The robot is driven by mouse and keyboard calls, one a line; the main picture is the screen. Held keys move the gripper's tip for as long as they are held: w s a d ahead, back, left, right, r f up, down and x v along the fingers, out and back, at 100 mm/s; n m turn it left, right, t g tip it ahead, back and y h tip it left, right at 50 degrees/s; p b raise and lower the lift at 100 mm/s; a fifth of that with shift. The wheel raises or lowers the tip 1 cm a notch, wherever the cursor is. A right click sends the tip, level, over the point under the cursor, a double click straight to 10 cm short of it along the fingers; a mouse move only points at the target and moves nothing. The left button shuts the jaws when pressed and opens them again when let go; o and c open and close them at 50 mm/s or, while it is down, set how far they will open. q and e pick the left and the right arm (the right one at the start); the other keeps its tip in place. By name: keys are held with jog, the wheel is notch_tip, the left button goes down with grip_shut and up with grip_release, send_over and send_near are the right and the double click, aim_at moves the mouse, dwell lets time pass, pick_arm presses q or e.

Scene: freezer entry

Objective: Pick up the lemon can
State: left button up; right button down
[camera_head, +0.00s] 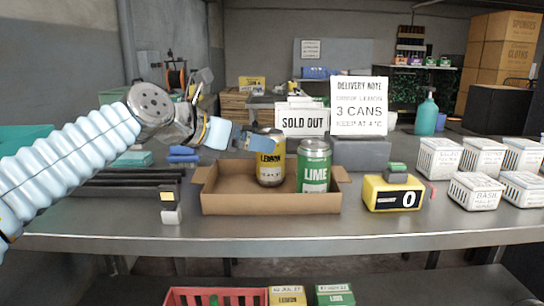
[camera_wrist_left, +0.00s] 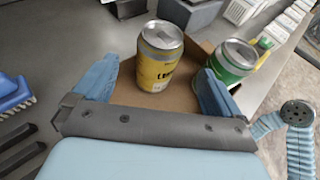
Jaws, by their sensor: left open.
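The lemon can (camera_head: 270,168), yellow with a silver top, stands upright in the left part of an open cardboard box (camera_head: 260,203). The green lime can (camera_head: 313,172) stands to its right in the same box. My left gripper (camera_head: 248,141) is open and empty, just left of the lemon can near its upper part. In the left wrist view, the lemon can (camera_wrist_left: 160,62) shows ahead between the two blue fingers (camera_wrist_left: 158,76), with no clear contact. The lime can (camera_wrist_left: 232,60) shows beyond the right finger. My right gripper is not in view.
A yellow scale (camera_head: 392,193) reading 0 stands right of the box. Sold-out and delivery-note signs (camera_head: 358,108) stand behind the cans. White baskets (camera_head: 474,190) fill the right side. Dark rails (camera_head: 120,186) lie left of the box. The steel counter's front strip is clear.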

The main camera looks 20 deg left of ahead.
aim_at(271, 158)
pick_arm(q)
jog(key=x, duration=0.8)
jog(key=shift+w, duration=0.1)
jog(key=c, duration=1.3)
